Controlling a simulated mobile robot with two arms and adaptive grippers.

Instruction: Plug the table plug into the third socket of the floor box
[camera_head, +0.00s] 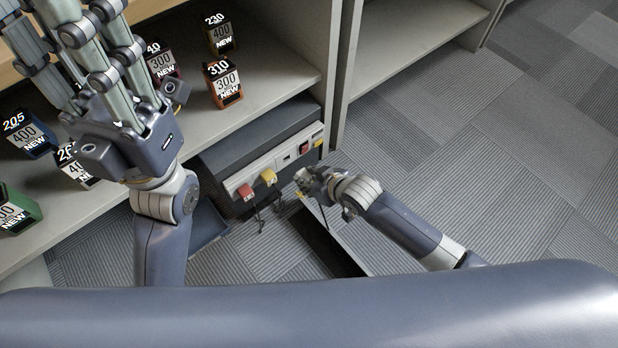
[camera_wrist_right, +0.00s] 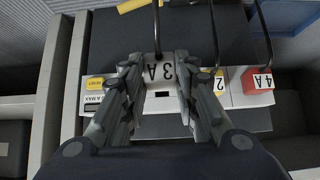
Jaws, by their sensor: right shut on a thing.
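The floor box (camera_head: 250,150) sits under the low shelf, with a pale socket strip along its front. A red plug (camera_head: 245,191) and a yellow plug (camera_head: 268,177) sit in the strip. My right gripper (camera_head: 304,178) is in front of the strip, right of the yellow plug. In the right wrist view, its fingers (camera_wrist_right: 160,72) are shut on a pale plug marked 3 A (camera_wrist_right: 159,68) with a dark cord. The strip (camera_wrist_right: 160,100) lies behind the plug; I cannot tell whether they touch. My left gripper (camera_head: 105,65) is raised over the shelf, its fingertips unclear.
Several labelled boxes, including an orange one (camera_head: 222,84) and a green one (camera_head: 17,212), stand on the shelf (camera_head: 275,62). A shelf upright (camera_head: 344,70) stands beside the box. Carpet to the right is clear.

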